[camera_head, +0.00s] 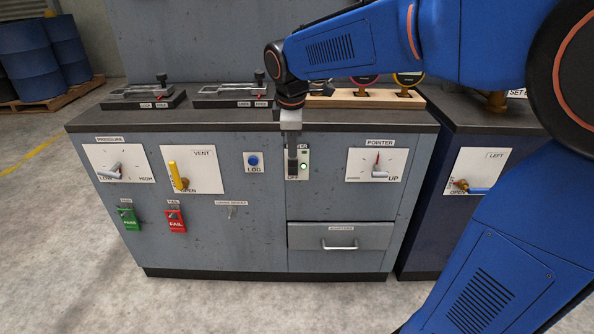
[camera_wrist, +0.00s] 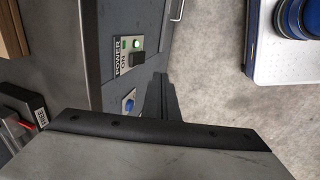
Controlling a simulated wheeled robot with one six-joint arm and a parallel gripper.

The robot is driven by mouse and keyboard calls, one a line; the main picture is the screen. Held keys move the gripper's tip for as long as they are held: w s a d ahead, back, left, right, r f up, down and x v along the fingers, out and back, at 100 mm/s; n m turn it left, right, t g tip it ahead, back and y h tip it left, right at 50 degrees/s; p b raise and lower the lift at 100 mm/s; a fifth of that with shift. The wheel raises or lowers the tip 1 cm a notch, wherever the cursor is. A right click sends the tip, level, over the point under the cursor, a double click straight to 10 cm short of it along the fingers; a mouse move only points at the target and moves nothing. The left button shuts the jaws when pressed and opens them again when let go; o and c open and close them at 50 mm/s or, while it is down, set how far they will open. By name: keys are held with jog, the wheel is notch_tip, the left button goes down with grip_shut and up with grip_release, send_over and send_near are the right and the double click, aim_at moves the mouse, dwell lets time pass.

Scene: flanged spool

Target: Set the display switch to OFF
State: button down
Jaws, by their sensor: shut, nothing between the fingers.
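A white switch plate (camera_head: 305,152) with a lit green lamp is on the cabinet front. Its label is partly covered and appears to end in "WER"; "OFF" shows near its bottom. The plate also shows in the wrist view (camera_wrist: 124,52), with the lit lamp and a black switch (camera_wrist: 137,59). I cannot read the word "display" on it, and the switch's setting is unclear. My gripper (camera_head: 292,165) is shut and empty, pointing down in front of the plate and hiding its left part. In the wrist view the dark fingers (camera_wrist: 163,98) appear beside the plate, apart from the switch.
A blue LOG button (camera_head: 253,161) is left of the plate. The VENT panel (camera_head: 205,180) with a yellow handle is farther left, the POINTER panel (camera_head: 360,165) right. A drawer (camera_head: 340,236) with a protruding handle is below. The countertop edge overhangs above. The floor in front looks clear.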

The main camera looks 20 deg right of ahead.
aim_at(293, 167)
jog(key=shift+f, duration=0.1)
jog(key=x, duration=0.3)
jog(key=w+x, duration=0.1)
jog(key=x, duration=0.3)
jog(key=w+x, duration=0.1)
jog(key=x, duration=0.3)
jog(key=shift+d, duration=0.4)
jog(key=shift+w+d, duration=0.2)
jog(key=shift+w, duration=0.55)
jog(key=shift+w+f, duration=0.25)
jog(key=shift+f, duration=0.1)
jog(key=shift+r, duration=0.25)
